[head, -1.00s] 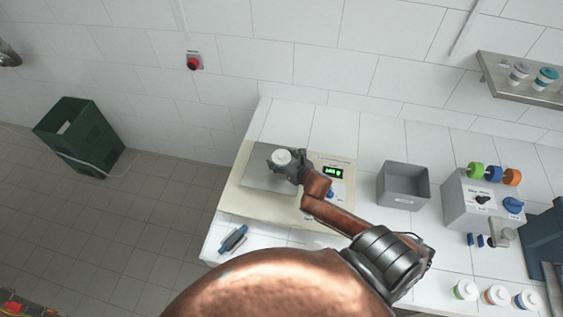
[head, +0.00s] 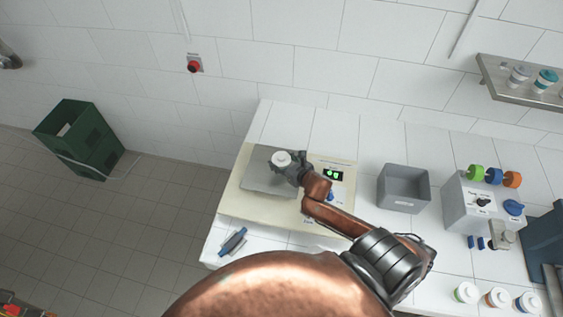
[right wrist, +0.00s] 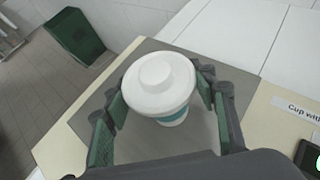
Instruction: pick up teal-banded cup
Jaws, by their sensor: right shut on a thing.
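The teal-banded cup (right wrist: 160,85) has a white stepped lid, and a strip of its teal band shows below the lid in the right wrist view. It is also in the head view (head: 282,158), over the grey plate (head: 262,187) of a cream scale. My right gripper (head: 287,168) is shut on the cup, with green-padded fingers on both sides of it in the right wrist view. The cup looks upright. My left gripper is not in view.
The scale's green display (head: 333,174) is lit. A grey bin (head: 403,188) and a grey dispenser box (head: 482,206) stand to the right. Several lidded cups line the front right. A wall shelf (head: 520,90) holds more cups. A blue tool (head: 233,241) lies in front of the scale.

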